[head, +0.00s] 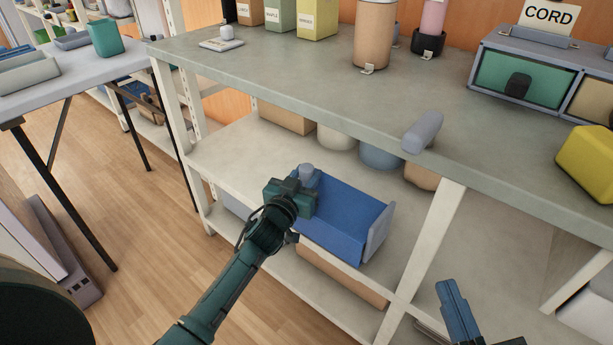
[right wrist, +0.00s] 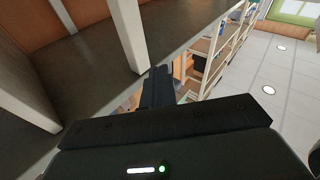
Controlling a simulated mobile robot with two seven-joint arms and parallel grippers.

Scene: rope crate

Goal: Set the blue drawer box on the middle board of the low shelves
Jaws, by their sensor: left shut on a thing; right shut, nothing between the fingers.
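The blue drawer box (head: 345,212) is open-topped with a paler end panel at its right. It is at the front of the middle board (head: 240,148) of the low shelves, overlapping the board's front edge in the head view. I cannot tell whether its underside touches the board. My left gripper (head: 301,186) is shut on the box's left end; the fingertips are partly hidden. My right gripper (head: 452,298) is shut and empty, low at the right and apart from the box. It also shows in the right wrist view (right wrist: 158,88).
A cardboard-coloured box (head: 286,117) and several rounded containers stand further back on the middle board. A white post (head: 428,245) rises right of the blue box. The top board (head: 300,65) overhangs, with a grey roll (head: 422,132) at its edge. A brown item (head: 340,275) lies below.

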